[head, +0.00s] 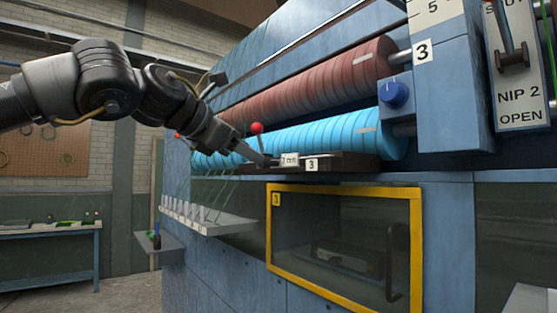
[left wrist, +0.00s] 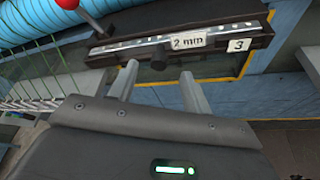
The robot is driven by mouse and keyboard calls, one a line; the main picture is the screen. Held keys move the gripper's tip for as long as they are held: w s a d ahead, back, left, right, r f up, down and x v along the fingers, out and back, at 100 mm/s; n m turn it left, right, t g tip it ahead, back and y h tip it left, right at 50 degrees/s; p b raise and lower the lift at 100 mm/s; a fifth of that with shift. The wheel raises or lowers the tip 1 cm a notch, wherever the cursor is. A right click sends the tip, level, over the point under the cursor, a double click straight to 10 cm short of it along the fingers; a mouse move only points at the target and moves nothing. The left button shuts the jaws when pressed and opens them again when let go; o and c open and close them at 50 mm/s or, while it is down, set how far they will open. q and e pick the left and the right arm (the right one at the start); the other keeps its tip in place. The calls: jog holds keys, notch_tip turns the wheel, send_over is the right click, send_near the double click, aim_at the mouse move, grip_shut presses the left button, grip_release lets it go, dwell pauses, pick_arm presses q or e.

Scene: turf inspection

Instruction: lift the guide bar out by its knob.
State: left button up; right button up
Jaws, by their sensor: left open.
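The guide bar (left wrist: 135,46) is a slim pale metal strip lying in a dark holder (left wrist: 245,33). It carries a "2 mm" label (left wrist: 188,41). A dark round knob (left wrist: 153,68) sits on the near side of the bar. In the head view, the dark holder (head: 345,164) lies below the blue roller, and the bar is mostly hard to make out. My left gripper (head: 262,158) is at the left end of the holder. In the left wrist view its open fingers (left wrist: 158,80) point at the holder, with the knob between their tips and nothing visibly held.
A red ball-topped lever (head: 257,128) rises close to my left fingers. The blue roller (head: 340,140) runs just behind the holder, with a red roller (head: 320,84) above. Below are a yellow-framed hatch (head: 345,190) and a rail with green strands (head: 210,222).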

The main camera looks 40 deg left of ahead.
aim_at(273, 164)
pick_arm(q)
jog(key=x, duration=0.4)
jog(key=shift+w+a+f+p, duration=0.15)
jog(key=shift+w+f+p, duration=0.1)
jog(key=shift+p, duration=0.15)
jog(key=shift+s+r, duration=0.1)
jog(key=shift+s, duration=0.1)
jog(key=shift+c, duration=0.6)
jog(key=shift+w, duration=0.1)
grip_shut()
